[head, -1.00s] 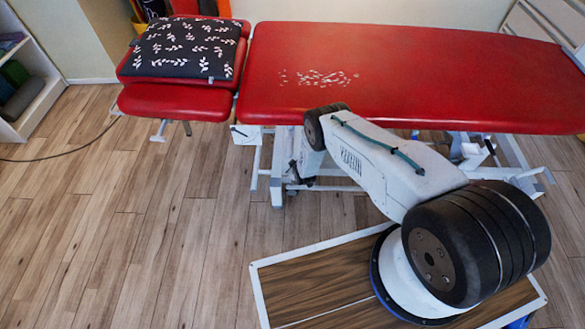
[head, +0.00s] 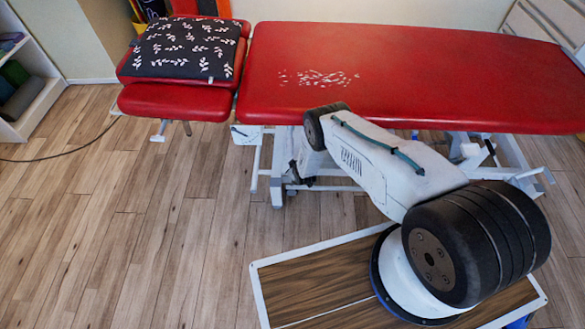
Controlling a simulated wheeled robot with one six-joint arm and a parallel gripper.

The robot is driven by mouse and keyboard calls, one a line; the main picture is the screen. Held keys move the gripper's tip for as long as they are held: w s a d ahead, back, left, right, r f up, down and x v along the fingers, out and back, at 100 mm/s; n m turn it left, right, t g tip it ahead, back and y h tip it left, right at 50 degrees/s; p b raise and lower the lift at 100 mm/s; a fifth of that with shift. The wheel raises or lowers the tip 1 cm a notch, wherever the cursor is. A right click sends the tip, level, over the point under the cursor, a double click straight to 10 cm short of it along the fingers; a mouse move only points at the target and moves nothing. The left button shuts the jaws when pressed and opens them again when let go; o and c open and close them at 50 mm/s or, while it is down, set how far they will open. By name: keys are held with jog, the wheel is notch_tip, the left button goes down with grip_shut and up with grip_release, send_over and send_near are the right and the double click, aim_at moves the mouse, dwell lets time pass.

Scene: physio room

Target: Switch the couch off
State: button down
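The red treatment couch (head: 430,75) stands across the back of the head view, on a white metal frame. Its separate head section (head: 175,101) is at the left. A small white box with dark markings (head: 247,134) sits under the couch's left end; I cannot tell whether it is the switch. My arm reaches from the lower right toward the couch's near edge. My gripper does not show; the arm's far end points under the couch and hides part of the frame there.
A dark cushion with white leaf patterns (head: 182,48) lies on the head section. A white shelf (head: 30,85) stands at the far left, with a dark cable (head: 70,152) on the floor near it. The wooden floor (head: 130,240) at left is clear.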

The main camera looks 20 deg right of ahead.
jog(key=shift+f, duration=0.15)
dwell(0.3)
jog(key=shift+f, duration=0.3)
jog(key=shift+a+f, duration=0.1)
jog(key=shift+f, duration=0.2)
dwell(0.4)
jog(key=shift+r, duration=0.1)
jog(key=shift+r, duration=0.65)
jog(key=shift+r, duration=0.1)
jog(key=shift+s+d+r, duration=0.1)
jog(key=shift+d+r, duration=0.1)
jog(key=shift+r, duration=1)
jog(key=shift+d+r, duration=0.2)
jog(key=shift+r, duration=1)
